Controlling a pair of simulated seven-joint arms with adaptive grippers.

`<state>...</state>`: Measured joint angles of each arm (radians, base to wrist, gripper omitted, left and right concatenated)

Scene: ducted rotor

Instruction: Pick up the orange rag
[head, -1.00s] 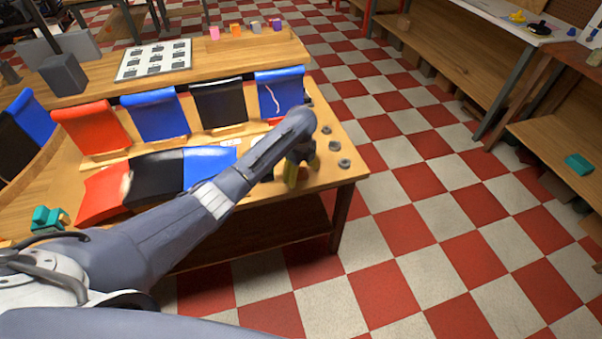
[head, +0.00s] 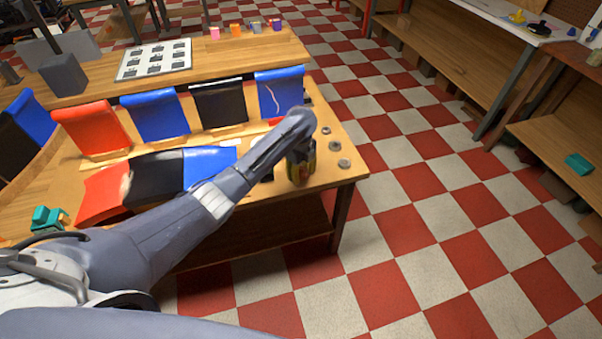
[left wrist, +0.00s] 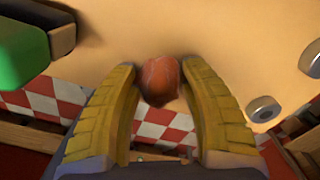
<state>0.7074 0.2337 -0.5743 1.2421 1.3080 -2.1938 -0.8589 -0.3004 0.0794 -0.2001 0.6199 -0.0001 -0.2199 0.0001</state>
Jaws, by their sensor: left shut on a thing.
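The orange rag (left wrist: 160,80) shows in the left wrist view as a small reddish-orange lump between the fingertips of my left gripper (left wrist: 163,92). My left gripper is shut on it, near the front edge of the wooden table. In the head view my left gripper (head: 301,166) has yellow fingers and is low over the table's right end. The rag is hidden there by the gripper and arm. My right gripper is in neither view.
Several grey round parts (head: 344,163) lie right of the gripper on the table (head: 349,134). Blue, black and red curved panels (head: 213,164) lie to the left, with more standing behind. A green object (left wrist: 22,45) shows in the left wrist view. Checkered floor is clear to the right.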

